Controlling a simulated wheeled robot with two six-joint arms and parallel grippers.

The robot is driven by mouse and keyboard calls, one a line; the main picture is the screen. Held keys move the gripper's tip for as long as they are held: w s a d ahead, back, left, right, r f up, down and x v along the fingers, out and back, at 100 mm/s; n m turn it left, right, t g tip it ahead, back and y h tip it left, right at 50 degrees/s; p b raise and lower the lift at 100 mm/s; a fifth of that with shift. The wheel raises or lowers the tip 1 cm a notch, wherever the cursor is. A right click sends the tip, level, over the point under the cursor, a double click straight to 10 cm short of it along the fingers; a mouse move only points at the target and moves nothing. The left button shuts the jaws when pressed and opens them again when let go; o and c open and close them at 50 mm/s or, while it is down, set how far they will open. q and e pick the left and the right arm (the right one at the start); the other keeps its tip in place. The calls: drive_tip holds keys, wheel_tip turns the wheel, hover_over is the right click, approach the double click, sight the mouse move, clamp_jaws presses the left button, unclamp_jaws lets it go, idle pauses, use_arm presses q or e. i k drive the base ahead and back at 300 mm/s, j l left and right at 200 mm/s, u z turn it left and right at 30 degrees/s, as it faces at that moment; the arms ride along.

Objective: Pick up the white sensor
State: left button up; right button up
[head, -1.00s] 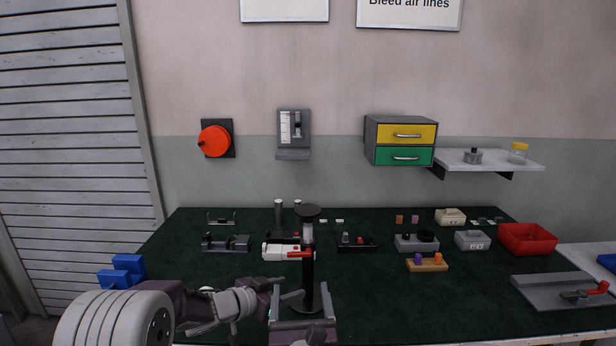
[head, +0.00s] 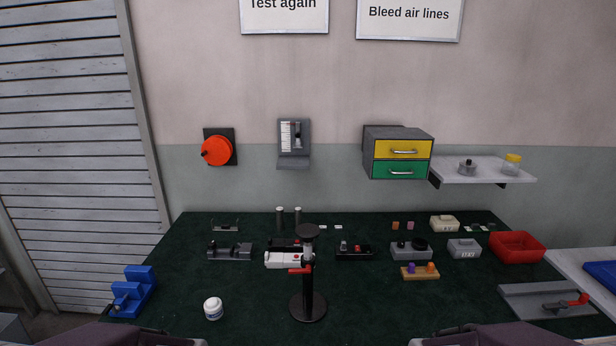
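A small white round can-like piece (head: 213,309) stands on the dark green table at the front left, with faint dark markings on its side. It is the white thing that best fits the sensor, though I cannot be sure of its identity. Nothing touches or covers it. Only dark links of my two arms show at the bottom edge, one left of the middle and one right. Neither gripper is in view.
A black stand (head: 308,285) with a round top rises right of the can, before a white block (head: 286,260). A blue bracket (head: 138,291) stands at the left edge. A red bin (head: 517,246) is at right. The front centre-right table is clear.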

sight(213, 308)
drive_tip(key=j, duration=2.45)
drive_tip(key=i+z, duration=0.05)
